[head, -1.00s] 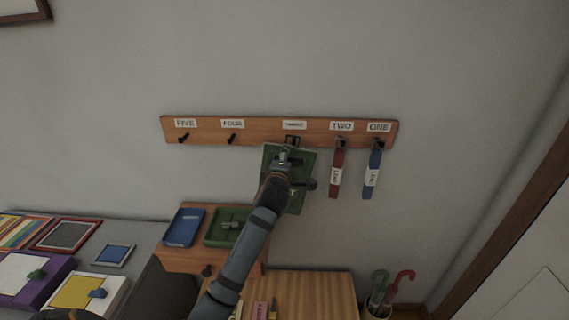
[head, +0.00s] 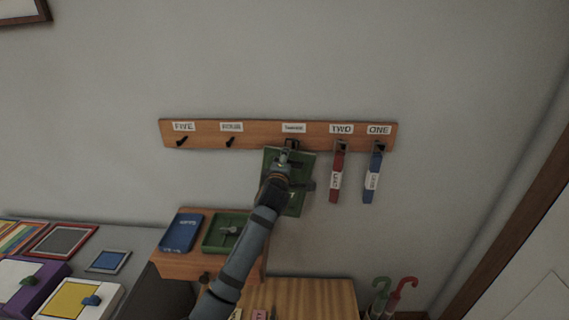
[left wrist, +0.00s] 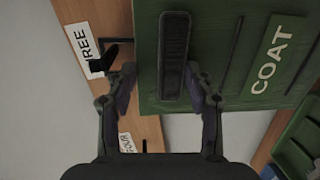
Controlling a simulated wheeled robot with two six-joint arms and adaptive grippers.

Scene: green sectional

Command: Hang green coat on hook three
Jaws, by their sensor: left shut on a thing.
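The green coat, a flat green panel (head: 298,200) lettered COAT, hangs upright against the wall just under hook three (head: 292,143). In the left wrist view the coat (left wrist: 230,60) fills the upper right, with a dark upright bar on its face. My left gripper (head: 284,168) is in front of the coat. In the left wrist view the gripper (left wrist: 165,90) has a finger on either side of the bar, shut on the coat. Hook three (left wrist: 100,65) is beside the coat's edge there. Whether the coat bears on the hook is hidden. My right gripper is out of view.
The wooden rack (head: 262,134) has labelled hooks. Red (head: 337,180) and blue (head: 373,180) hanging pieces occupy hooks two and one. Hooks four (head: 230,141) and five (head: 182,141) are bare. A shelf with blue (head: 181,233) and green trays (head: 218,243) is below.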

